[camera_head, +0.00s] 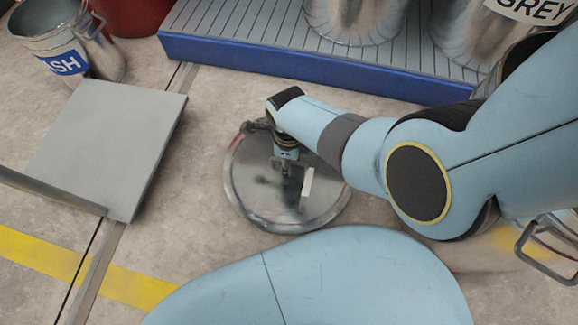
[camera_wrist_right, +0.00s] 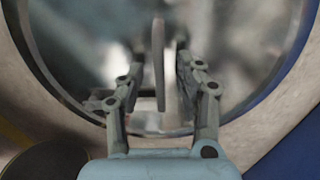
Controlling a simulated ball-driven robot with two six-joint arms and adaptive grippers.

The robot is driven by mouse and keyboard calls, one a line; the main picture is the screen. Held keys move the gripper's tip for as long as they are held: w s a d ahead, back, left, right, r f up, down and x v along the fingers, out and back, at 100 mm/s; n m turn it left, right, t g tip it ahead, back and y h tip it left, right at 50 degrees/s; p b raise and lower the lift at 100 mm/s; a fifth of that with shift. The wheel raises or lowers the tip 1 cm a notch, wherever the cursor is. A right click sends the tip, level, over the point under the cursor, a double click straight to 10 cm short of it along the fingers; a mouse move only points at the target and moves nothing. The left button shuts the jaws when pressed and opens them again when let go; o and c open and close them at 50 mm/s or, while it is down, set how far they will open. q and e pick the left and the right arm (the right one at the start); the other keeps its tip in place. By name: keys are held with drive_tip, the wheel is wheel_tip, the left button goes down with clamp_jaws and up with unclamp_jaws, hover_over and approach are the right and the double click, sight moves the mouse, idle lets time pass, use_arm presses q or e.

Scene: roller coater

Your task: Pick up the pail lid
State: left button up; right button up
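The pail lid (camera_head: 325,207) is a round, shiny metal disc with a raised rim, lying on the floor in the middle of the head view. It fills most of the right wrist view (camera_wrist_right: 90,50). A thin upright handle (camera_wrist_right: 158,60) stands at its middle. My right gripper (camera_head: 287,168) points down over the lid. In the right wrist view its two fingers (camera_wrist_right: 159,85) are apart, one on each side of the handle, with gaps showing. Whether the fingertips touch the lid cannot be told. My left gripper is not in view.
A grey plate on a cart or stand (camera_head: 110,135) is at the left. A pail with a blue label (camera_head: 60,40) stands behind it. A blue-edged ribbed platform (camera_head: 280,65) with metal pails is at the back. A yellow floor stripe (camera_head: 60,260) runs at the lower left.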

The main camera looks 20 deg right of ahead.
clamp_jaws()
idle(0.6)
